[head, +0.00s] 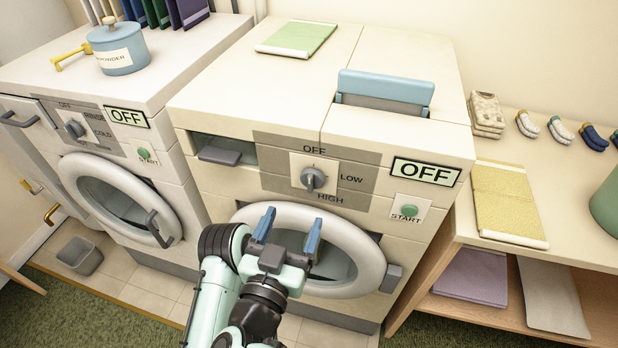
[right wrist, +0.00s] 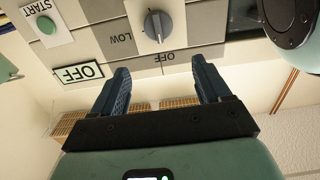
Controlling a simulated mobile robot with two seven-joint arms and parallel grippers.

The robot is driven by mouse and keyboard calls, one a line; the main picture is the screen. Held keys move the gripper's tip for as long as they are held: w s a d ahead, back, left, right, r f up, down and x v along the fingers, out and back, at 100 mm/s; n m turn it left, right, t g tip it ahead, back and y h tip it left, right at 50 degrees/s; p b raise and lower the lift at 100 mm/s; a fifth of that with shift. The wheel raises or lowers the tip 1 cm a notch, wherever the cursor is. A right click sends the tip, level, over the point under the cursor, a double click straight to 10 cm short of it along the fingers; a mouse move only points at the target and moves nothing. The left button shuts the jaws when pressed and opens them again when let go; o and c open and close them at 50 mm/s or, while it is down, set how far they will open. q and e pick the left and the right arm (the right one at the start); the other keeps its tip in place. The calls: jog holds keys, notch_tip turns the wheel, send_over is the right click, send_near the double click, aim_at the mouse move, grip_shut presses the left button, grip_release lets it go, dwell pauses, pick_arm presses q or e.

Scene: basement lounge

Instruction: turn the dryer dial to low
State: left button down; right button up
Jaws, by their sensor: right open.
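The dryer (head: 400,155) stands in the middle of the head view. Its grey dial (head: 314,179) is on the front panel, with OFF above it, LOW to its right and HIGH below. The dial's pointer seems to be toward OFF, and the dryer's display (head: 426,172) reads OFF. My right gripper (head: 289,228) is open and empty in front of the dryer door, below the dial and apart from it. In the right wrist view the dial (right wrist: 158,26) shows upside down beyond the open fingers (right wrist: 162,85). My left gripper is not in view.
A washer (head: 100,125) with its own dial and display stands to the left. The dryer's round door (head: 365,250) is below the panel, and its green START button (head: 410,210) is to the right. A wooden shelf (head: 560,262) with folded cloths stands at the right.

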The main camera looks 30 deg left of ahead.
aim_at(310, 179)
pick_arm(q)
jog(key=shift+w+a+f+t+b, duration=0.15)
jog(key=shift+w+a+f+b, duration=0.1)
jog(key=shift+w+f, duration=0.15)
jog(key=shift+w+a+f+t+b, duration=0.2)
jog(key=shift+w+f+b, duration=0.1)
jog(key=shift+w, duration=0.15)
pick_arm(e)
jog(key=x, duration=1.1)
jog(key=shift+w+a, duration=0.15)
jog(key=shift+f, duration=0.1)
jog(key=c, duration=1)
